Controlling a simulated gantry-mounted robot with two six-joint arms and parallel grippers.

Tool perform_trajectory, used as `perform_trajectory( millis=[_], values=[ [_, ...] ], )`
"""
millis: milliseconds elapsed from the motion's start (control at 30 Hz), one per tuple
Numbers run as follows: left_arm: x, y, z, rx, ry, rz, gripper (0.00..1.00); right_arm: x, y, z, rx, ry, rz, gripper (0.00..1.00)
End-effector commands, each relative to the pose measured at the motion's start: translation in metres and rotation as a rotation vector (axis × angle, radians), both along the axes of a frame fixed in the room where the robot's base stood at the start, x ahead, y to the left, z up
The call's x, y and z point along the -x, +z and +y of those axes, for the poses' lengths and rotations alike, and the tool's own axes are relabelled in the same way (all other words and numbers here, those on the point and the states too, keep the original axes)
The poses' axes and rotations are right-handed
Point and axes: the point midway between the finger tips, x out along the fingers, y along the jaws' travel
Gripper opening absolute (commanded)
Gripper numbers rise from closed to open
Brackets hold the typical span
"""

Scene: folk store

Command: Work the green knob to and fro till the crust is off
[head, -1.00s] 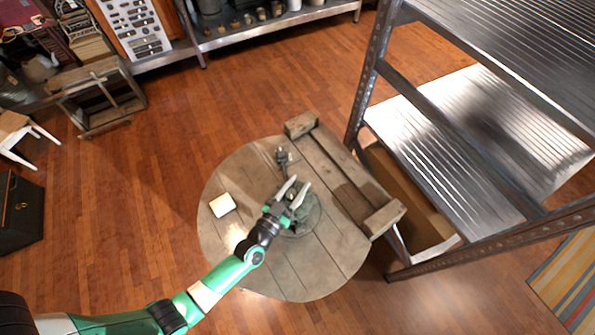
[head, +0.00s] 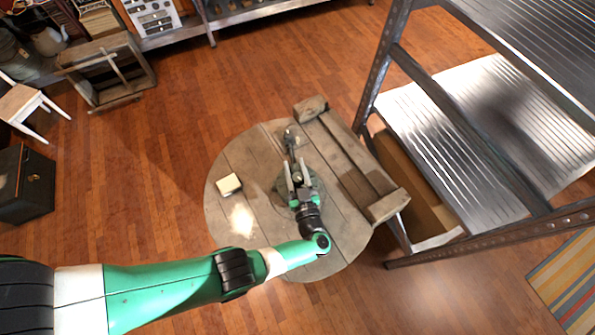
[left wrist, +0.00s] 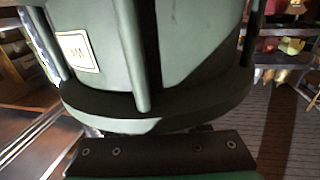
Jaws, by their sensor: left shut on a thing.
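A dark green device with a round base (head: 281,184) stands on the round wooden table. A short grey arm reaches from it toward the table's far edge. My left gripper (head: 297,165) comes in from the near side, its two pale fingers around the top of the device. It is shut on the green knob, which the fingers mostly hide. In the left wrist view a dark green ribbed body with a wide rim (left wrist: 200,100) and a pale label (left wrist: 78,50) fills the middle, very close. I cannot make out any crust. My right gripper is not in view.
The round table (head: 235,160) also carries a small cream block (head: 228,184) at left and a long wooden trough-like piece (head: 345,160) at right. A metal shelf rack (head: 440,130) stands close on the right. Open floor lies to the left.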

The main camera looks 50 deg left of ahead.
Motion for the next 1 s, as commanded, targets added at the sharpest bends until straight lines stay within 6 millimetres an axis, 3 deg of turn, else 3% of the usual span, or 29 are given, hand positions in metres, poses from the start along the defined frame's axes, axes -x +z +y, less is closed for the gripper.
perform_trajectory(
  millis=[33, 500, 700, 1000],
  values=[
    [-0.002, -0.005, -0.001, -0.001, 0.041, -0.011, 0.0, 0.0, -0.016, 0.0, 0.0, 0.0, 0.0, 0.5],
    [0.01, -0.005, 0.003, -0.001, 0.414, -0.009, 0.0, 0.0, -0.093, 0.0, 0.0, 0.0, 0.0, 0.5],
    [0.013, -0.002, 0.004, -0.003, 0.496, -0.006, 0.0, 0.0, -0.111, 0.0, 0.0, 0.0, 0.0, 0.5],
    [0.015, 0.002, 0.004, -0.001, 0.534, -0.004, 0.0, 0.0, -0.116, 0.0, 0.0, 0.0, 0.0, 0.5]
  ],
)
